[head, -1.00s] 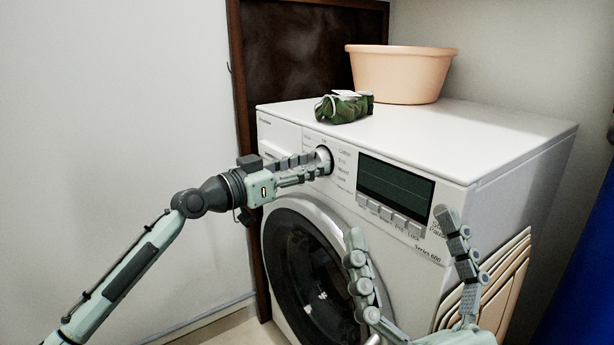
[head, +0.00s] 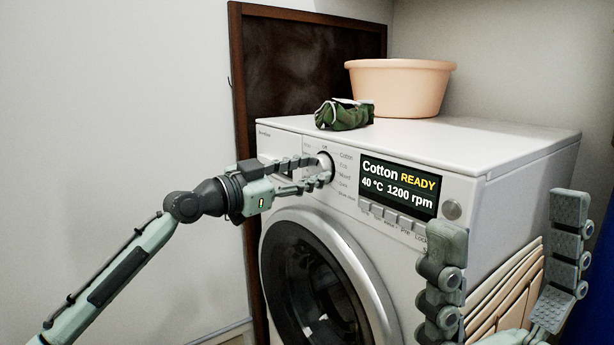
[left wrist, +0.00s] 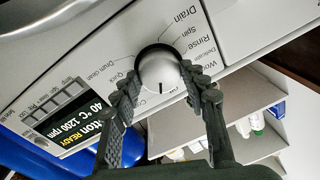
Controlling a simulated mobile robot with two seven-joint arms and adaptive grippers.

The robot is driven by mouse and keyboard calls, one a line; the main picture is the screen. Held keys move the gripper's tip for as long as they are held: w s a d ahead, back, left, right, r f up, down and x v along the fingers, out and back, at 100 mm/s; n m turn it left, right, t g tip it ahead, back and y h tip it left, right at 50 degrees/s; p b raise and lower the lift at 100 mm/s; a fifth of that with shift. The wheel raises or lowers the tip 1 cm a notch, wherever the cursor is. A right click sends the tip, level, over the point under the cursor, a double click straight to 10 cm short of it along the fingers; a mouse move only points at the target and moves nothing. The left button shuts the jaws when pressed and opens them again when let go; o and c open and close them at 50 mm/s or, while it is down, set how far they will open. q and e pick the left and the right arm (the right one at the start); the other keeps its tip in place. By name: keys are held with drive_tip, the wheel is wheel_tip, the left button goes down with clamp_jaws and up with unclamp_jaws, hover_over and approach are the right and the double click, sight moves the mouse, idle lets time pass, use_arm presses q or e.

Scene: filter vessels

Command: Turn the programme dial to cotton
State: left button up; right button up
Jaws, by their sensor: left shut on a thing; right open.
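The programme dial (head: 325,160) is a round silver knob on the front panel of the white washing machine (head: 470,150). My left gripper (head: 321,169) is shut on the dial, with one finger on each side of it. In the left wrist view the dial (left wrist: 160,72) sits between the two fingertips (left wrist: 161,84), and a dark pointer mark shows on its face. The display (head: 398,188) is lit and reads Cotton, READY, 40 °C, 1200 rpm. My right gripper (head: 509,223) is open and empty, in front of the machine's right side.
A row of buttons (head: 390,216) lies under the display, with a round button (head: 452,210) to its right. The dark door (head: 310,285) is below. A peach basin (head: 400,88) and a green cloth bundle (head: 343,114) are on top. Beige boards (head: 505,290) lean at the right side.

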use_arm(q)
drive_tip(key=o, duration=1.2)
drive_tip(key=shift+c, duration=0.2)
drive_tip(key=v, duration=1.2)
drive_tip(key=shift+a+f, duration=0.1)
